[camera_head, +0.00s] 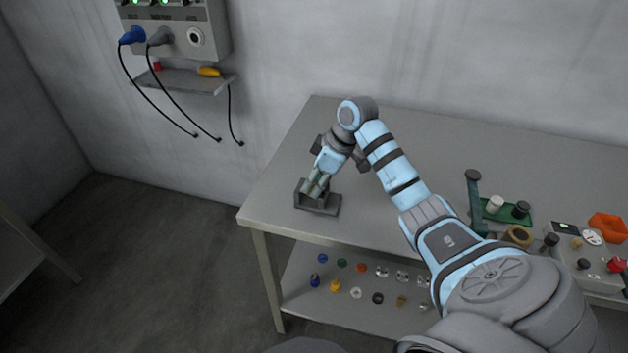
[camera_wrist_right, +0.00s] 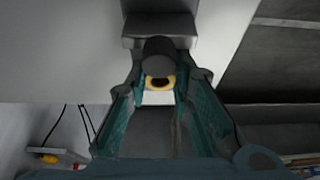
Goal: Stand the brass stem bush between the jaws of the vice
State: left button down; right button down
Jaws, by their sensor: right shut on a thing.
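The small grey vice (camera_head: 325,207) stands near the left end of the bench. My right gripper (camera_head: 314,187) points down at it, its fingertips at the jaws. In the right wrist view, the gripper (camera_wrist_right: 160,88) is shut on the brass stem bush (camera_wrist_right: 160,82), whose yellow ring-shaped end with a dark bore shows between the teal fingers. A dark grey round body lies just beyond the ring, and the grey vice (camera_wrist_right: 160,25) is behind it. I cannot tell whether the bush touches the vice. My left gripper is not in view.
The bench top (camera_head: 290,165) is clear around the vice. A green tray (camera_head: 513,217), a brass ring-like part (camera_head: 519,236), an orange bin (camera_head: 607,227) and a grey instrument box stand at the right. Several small parts lie on the lower shelf (camera_head: 305,295).

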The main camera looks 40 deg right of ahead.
jog(key=shift+f, duration=0.3)
jog(key=c, duration=1.4)
grip_release()
jog(key=shift+f, duration=0.1)
jog(key=p+v, duration=0.1)
jog(key=v, duration=1.2)
jog(key=shift+w+a+r, duration=0.1)
jog(key=shift+a+r, duration=0.05)
jog(key=shift+r, duration=0.15)
